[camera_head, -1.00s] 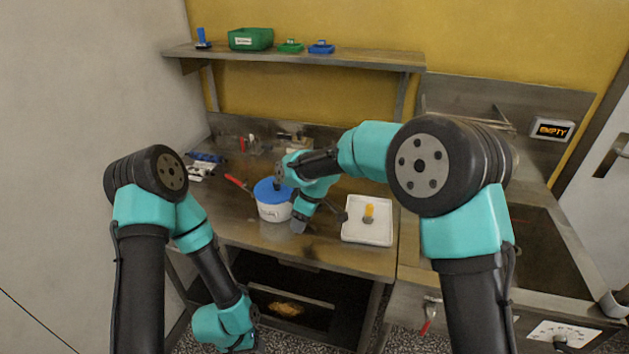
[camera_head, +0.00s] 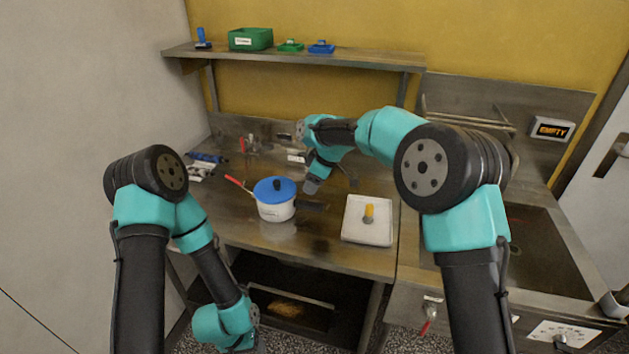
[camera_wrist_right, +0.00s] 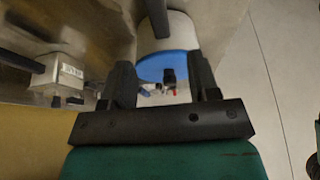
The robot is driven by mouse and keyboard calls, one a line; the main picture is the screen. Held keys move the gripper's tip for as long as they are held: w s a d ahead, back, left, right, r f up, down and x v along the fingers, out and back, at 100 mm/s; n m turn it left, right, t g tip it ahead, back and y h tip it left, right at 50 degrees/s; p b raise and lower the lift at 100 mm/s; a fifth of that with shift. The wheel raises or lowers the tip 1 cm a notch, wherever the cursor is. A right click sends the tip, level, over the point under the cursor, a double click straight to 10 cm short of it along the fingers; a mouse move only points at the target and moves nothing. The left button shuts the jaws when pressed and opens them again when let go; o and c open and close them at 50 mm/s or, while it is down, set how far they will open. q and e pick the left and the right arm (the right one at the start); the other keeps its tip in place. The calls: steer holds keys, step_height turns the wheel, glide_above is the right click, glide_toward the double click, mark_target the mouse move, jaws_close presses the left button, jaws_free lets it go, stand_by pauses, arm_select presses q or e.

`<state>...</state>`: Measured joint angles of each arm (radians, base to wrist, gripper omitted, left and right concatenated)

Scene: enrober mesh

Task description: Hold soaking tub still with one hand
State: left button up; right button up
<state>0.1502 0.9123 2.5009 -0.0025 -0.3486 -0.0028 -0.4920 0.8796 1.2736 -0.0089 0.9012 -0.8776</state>
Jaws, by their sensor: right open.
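The tub (camera_head: 276,210) is white with a blue lid (camera_head: 268,187) and black knob, upright on the steel table. In the right wrist view, the tub (camera_wrist_right: 180,32) shows upside down beyond the spread, empty fingers of my right gripper (camera_wrist_right: 159,68). My left gripper (camera_head: 250,328) hangs low in front of the table, far from the tub. Its fingers are too unclear to read.
A red-handled tool (camera_head: 237,183) lies left of the tub. A shelf (camera_head: 300,56) holds a green bin (camera_head: 250,39) and small trays. A sink (camera_head: 545,250) is at far right.

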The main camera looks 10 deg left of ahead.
mark_target(303, 201)
steer(key=x, duration=1.1)
steer(key=shift+a+f, duration=0.1)
steer(key=shift+f, duration=0.1)
steer(key=shift+c, duration=0.4)
jaws_close()
stand_by(0.3)
